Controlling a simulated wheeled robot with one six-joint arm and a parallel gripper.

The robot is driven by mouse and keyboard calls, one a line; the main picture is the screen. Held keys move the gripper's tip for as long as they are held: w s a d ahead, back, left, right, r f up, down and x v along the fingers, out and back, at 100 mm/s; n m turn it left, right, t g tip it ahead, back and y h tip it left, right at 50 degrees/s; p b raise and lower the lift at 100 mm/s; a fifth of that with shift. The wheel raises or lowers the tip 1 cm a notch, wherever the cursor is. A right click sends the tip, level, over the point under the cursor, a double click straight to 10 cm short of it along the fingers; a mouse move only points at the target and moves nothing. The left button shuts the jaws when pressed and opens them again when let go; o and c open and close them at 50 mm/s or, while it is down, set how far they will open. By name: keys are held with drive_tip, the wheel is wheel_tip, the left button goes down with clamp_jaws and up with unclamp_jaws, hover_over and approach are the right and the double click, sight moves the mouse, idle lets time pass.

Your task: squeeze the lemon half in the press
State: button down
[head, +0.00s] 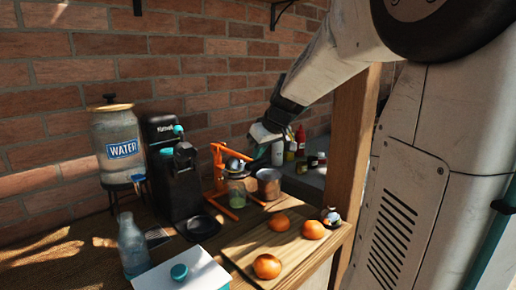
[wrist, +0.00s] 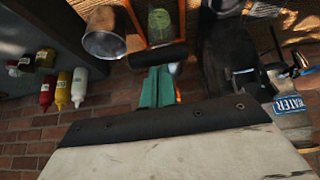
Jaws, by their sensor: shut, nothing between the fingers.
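The press (head: 219,160) has an orange frame and stands on the table by the brick wall. In the wrist view its orange frame (wrist: 137,18) and a dark crossbar (wrist: 158,57) show. A glass (head: 236,193) with a greenish look stands under the press; it also shows in the wrist view (wrist: 160,22). I cannot make out the lemon half in either view. My gripper (head: 261,151) has teal fingers and is shut and empty, at the right of the press's upper part. In the wrist view the fingertips (wrist: 155,72) are close to the crossbar; I cannot tell whether they touch.
A metal pot (head: 269,184) stands right of the press. A black coffee machine (head: 160,170) and a water dispenser (head: 116,140) stand left. Oranges (head: 313,229) lie on a cutting board (head: 243,250) in front. Sauce bottles (head: 300,138) stand behind a wooden post (head: 352,150).

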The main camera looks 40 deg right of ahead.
drive_tip(key=f, duration=0.1)
drive_tip(key=s+f, duration=0.1)
drive_tip(key=shift+a+f+g, duration=0.15)
drive_tip(key=shift+f+g, duration=0.15)
drive_tip(key=shift+f, duration=0.05)
drive_tip(key=shift+r, duration=0.1)
drive_tip(key=r, duration=0.2)
drive_tip(key=w+r, duration=0.1)
drive_tip(key=r, duration=0.3)
drive_tip(key=shift+w+d, duration=0.2)
drive_tip(key=shift+w, duration=0.05)
drive_tip(key=v, duration=1)
drive_tip(key=shift+s, duration=0.2)
drive_tip(key=s+a+f+m+g, duration=0.1)
drive_tip(key=s+a+f+g, duration=0.3)
drive_tip(key=s+a+f, duration=1.3)
drive_tip(key=s+a, duration=0.2)
drive_tip(key=s, duration=0.2)
drive_tip(key=shift+s+a+f+g, duration=0.25)
drive_tip(key=shift+a+g, duration=0.15)
